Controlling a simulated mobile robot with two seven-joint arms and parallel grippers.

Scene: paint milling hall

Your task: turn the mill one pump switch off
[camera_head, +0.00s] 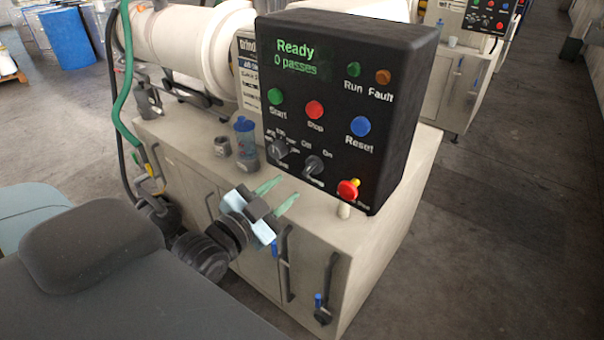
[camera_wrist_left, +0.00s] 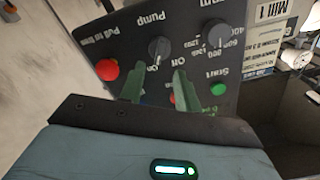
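The pump switch (camera_head: 313,165) is a dark rotary knob low on the black control panel (camera_head: 345,75), with Off and On marked above it. It also shows upside down in the left wrist view (camera_wrist_left: 159,48), beside the Pump label; I cannot tell clearly which mark it points to. My left gripper (camera_head: 278,194) is in front of and below the panel. Its two green fingers are apart with nothing between them, and they also show in the left wrist view (camera_wrist_left: 164,84), near the knob but apart from it. My right gripper is not in view.
A speed selector knob (camera_head: 279,148) is left of the pump switch, and a red emergency button (camera_head: 347,189) is to its right. Start, Stop and Reset buttons are above. A blue-lidded bottle (camera_head: 245,140) stands on the cabinet left of the panel. A Mill 1 sign (camera_wrist_left: 272,12) shows.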

